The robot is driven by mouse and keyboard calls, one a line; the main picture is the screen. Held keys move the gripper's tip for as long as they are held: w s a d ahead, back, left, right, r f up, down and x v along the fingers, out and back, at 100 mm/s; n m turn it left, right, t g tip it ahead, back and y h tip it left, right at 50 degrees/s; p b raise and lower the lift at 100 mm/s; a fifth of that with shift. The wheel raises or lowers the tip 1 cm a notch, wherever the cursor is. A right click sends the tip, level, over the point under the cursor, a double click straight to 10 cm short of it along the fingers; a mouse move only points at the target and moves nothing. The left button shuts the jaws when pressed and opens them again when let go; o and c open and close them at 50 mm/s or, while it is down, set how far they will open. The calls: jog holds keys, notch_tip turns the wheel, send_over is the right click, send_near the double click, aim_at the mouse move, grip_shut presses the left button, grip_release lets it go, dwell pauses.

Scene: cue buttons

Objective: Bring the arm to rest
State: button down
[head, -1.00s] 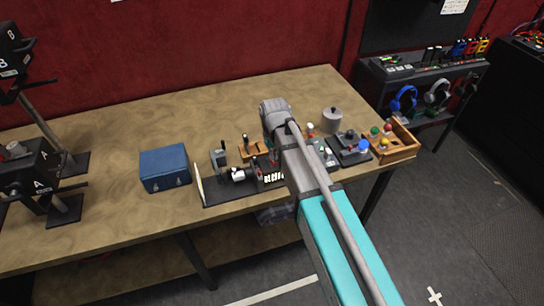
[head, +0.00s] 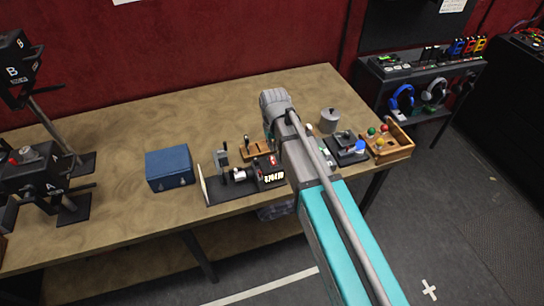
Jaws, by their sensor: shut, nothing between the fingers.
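My arm reaches from the bottom right over the table (head: 110,130), with grey upper and teal lower sections. Its far knuckle is above the table behind the row of devices. My gripper's fingers do not show; they are hidden by the arm or out of sight. The arm covers part of the devices on the table. A dark base plate (head: 222,192) carries a grey-white device and a small lit display (head: 273,177).
A blue box (head: 169,167) stands left of the plate. Two black lamp-like stands, marked A (head: 40,175) and B (head: 14,60), are at the left. A grey pot (head: 329,120) and a wooden tray (head: 396,153) with coloured balls are at the right. The table's back left is clear.

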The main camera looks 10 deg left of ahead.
jog(key=shift+r, duration=0.15)
dwell(0.5)
jog(key=s+d+f+m+b, duration=0.1)
jog(key=s+d+m, duration=0.2)
jog(key=d, duration=1.2)
jog(key=s+d+f+m+b, duration=0.2)
jog(key=s+d, duration=0.3)
jog(key=d, duration=1.1)
jog(key=shift+d+m, duration=0.25)
jog(key=shift+m, duration=0.35)
